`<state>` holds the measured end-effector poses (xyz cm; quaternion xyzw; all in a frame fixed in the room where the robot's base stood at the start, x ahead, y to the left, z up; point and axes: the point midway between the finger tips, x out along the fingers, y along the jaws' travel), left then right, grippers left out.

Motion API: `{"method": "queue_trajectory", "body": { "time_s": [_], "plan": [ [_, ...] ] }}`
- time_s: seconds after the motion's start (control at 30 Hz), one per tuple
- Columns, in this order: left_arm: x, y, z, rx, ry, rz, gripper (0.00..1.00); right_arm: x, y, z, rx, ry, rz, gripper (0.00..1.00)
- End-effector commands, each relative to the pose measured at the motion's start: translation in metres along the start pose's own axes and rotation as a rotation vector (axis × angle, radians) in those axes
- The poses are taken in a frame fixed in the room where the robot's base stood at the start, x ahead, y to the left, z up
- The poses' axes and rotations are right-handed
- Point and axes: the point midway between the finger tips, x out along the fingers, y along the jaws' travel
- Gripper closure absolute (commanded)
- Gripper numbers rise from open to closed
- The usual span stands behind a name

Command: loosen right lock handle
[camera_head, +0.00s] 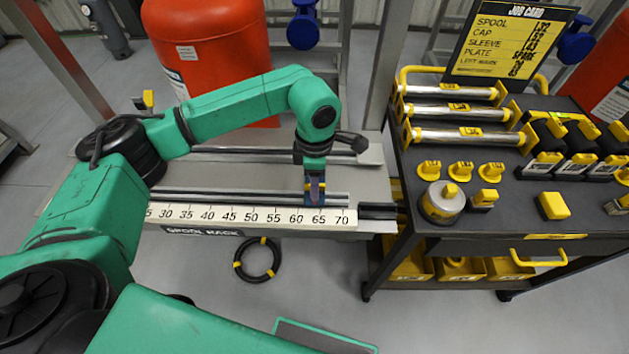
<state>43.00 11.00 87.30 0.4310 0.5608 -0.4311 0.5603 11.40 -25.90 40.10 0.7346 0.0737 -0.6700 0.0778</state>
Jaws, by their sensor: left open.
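My left gripper (315,194) points down at the rail, just behind the ruler around the 65 mark. It is open, with dark blue and yellowish parts at its tips. I cannot clearly make out the right lock handle; the gripper and wrist cover that part of the rail. A small yellow-topped piece (148,98) stands at the rack's back left. My right gripper is not in view.
A black cart (450,190) stands close on the right, with silver spools (455,112), yellow caps and a job card (515,40). A large red tank (215,50) stands behind the rack. A black ring (257,260) lies on the floor in front.

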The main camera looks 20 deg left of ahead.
Motion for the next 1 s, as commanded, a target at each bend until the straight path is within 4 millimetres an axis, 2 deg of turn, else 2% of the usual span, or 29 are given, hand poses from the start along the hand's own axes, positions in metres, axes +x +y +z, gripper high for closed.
{"method": "queue_trajectory", "body": {
  "time_s": [0.63, 1.0],
  "plan": [
    [-0.066, 0.000, 0.000, 0.000, -0.001, 0.001, 0.59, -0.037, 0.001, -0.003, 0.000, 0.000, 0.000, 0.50],
    [-0.069, 0.000, 0.000, -0.032, -0.001, 0.000, 0.59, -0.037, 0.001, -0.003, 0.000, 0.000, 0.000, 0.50]
  ]
}}
